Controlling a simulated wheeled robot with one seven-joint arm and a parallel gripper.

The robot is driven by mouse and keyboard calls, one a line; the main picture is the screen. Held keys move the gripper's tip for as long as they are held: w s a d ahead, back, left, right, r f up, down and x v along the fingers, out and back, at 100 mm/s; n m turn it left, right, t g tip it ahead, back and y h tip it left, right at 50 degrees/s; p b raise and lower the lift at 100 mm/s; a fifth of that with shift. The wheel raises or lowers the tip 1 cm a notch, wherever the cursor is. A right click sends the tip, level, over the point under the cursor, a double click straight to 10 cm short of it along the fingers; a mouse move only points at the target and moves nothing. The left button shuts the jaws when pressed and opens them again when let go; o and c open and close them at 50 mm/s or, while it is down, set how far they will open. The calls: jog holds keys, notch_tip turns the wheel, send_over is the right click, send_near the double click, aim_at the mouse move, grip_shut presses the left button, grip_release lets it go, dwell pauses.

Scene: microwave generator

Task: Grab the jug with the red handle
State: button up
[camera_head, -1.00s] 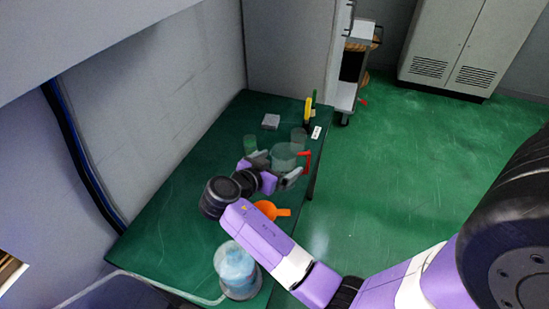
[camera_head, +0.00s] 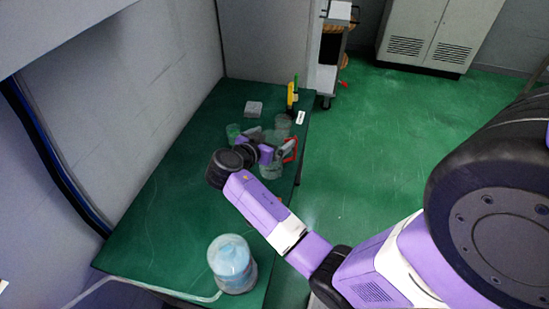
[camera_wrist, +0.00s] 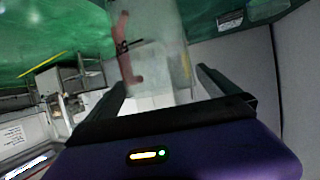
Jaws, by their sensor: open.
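The jug is clear, with a red handle. In the head view its body (camera_head: 270,170) shows partly behind my gripper, and its red handle (camera_head: 290,150) is on the right side. In the wrist view the jug body (camera_wrist: 158,45) lies ahead of and partly between my fingers, with the handle (camera_wrist: 127,52) to the left of its middle. My gripper (camera_wrist: 161,77) is open, one finger on each side of the jug. In the head view my gripper (camera_head: 281,152) overlaps the jug. I cannot tell whether a finger touches it.
A clear container with pale blue contents (camera_head: 232,265) stands near the front of the green table (camera_head: 165,215). Clear glasses (camera_head: 282,122) (camera_head: 233,132), a small grey block (camera_head: 254,108) and yellow and green upright items (camera_head: 291,92) stand toward the back. Open floor lies to the right.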

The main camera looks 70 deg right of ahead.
jog(key=c, duration=1.9)
jog(key=shift+c, duration=0.2)
